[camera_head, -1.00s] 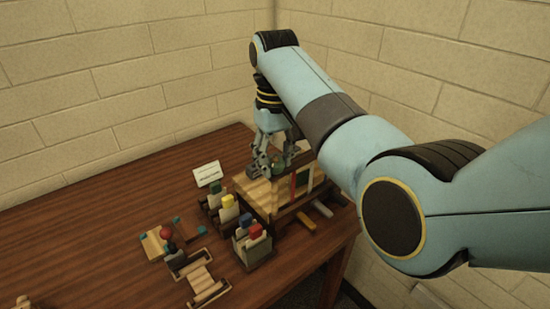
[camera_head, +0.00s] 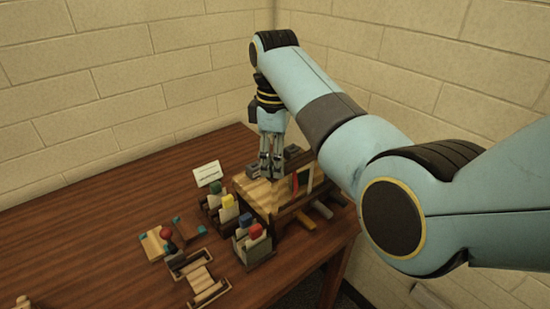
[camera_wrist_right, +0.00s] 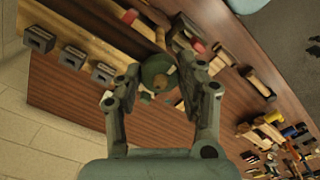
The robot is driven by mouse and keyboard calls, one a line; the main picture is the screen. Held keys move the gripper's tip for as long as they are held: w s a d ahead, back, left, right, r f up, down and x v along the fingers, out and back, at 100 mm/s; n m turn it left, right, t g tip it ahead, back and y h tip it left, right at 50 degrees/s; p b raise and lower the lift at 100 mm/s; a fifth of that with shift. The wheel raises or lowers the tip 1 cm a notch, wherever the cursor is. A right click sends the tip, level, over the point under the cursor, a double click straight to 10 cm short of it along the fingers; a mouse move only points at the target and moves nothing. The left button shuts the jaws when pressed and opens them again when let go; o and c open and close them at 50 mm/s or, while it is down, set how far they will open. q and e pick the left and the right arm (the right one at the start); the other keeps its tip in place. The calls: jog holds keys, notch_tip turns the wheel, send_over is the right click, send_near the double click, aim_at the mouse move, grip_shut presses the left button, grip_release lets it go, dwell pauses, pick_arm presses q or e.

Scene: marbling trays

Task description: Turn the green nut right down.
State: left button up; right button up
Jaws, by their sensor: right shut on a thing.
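The green nut (camera_wrist_right: 150,68) shows in the right wrist view between my fingertips, with a tan rod end at its middle. My right gripper (camera_head: 270,176) points down over the wooden block stand (camera_head: 256,193) in the head view. It is shut on the nut, with one finger on each side. In the head view the fingers hide the nut, and I cannot tell how far down it sits. My left gripper is not in view.
Holders with green, yellow and red-topped pieces (camera_head: 255,231) stand in front of the stand. A white card (camera_head: 207,174) is behind them, and small wooden frames (camera_head: 205,281) lie at the front left. The left side of the brown table (camera_head: 90,235) is mostly clear.

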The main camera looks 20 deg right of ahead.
jog(key=shift+w+r+n, duration=0.15)
jog(key=shift+r+n, duration=0.1)
jog(key=shift+n, duration=0.35)
jog(key=o, duration=1.2)
jog(key=shift+f, duration=0.15)
notch_tip(320, 180, up, 8)
jog(key=shift+f, duration=0.2)
jog(key=shift+f, duration=0.1)
